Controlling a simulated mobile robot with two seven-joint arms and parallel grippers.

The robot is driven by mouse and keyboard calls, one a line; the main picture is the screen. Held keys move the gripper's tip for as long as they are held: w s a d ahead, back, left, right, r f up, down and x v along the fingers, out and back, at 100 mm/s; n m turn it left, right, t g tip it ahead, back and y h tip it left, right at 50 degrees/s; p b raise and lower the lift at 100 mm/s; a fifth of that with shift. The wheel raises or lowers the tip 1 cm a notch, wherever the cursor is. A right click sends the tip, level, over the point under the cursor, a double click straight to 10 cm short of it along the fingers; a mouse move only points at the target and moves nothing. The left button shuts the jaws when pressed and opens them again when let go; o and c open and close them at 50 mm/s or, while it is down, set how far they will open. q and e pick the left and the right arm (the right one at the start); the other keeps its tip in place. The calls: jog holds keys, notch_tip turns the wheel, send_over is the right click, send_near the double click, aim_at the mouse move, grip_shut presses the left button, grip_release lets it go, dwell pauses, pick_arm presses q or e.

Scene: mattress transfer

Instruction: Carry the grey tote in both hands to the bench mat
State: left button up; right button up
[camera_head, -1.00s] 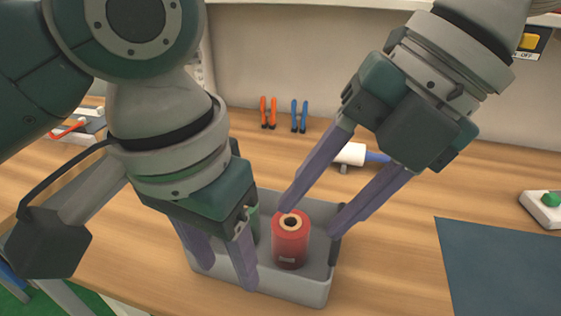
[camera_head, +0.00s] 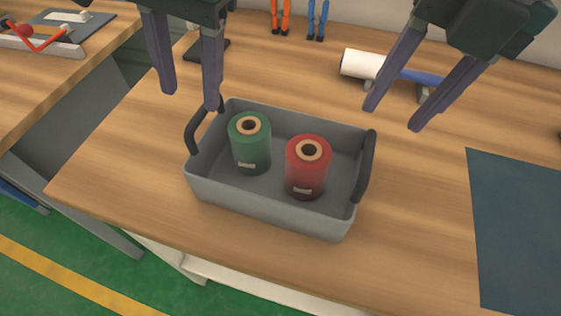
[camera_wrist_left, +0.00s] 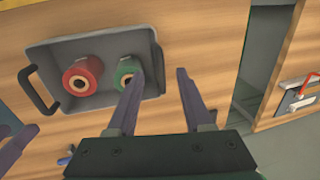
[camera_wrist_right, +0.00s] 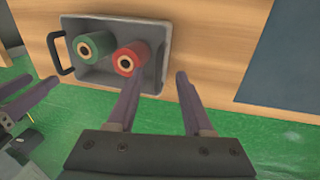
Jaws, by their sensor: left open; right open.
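The grey tote (camera_head: 270,208) sits on the wooden bench in the head view, with a black handle at each short end. A green spool (camera_head: 250,145) and a red spool (camera_head: 307,168) stand upright inside it. The dark blue bench mat (camera_head: 520,230) lies flat to the right of the tote. My left gripper (camera_head: 190,100) is open and empty above and behind the tote's left handle (camera_head: 196,135). My right gripper (camera_head: 393,118) is open and empty above and right of the right handle (camera_head: 366,165). The tote also shows in the left wrist view (camera_wrist_left: 95,45) and right wrist view (camera_wrist_right: 105,22).
A white and blue roll-like item (camera_head: 362,65) lies behind the tote. Orange pliers (camera_head: 281,18) and blue pliers (camera_head: 317,18) are at the back. A second bench (camera_head: 60,75) with a red-handled tool stands left. Bare wood separates tote and mat.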

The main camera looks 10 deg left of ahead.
aim_at(193, 121)
pick_arm(q)
jog(key=f, duration=0.2)
jog(key=a+f, duration=0.1)
jog(key=f, duration=0.4)
jog(key=shift+w+a+f, duration=0.1)
jog(key=shift+w+a, duration=0.1)
jog(key=shift+a, duration=0.05)
pick_arm(e)
jog(key=f, duration=0.3)
jog(key=a+f, duration=0.1)
jog(key=f, duration=0.3)
jog(key=shift+w+a+f, duration=0.1)
jog(key=shift+w+a, duration=0.1)
pick_arm(q)
grip_shut()
pick_arm(e)
grip_shut()
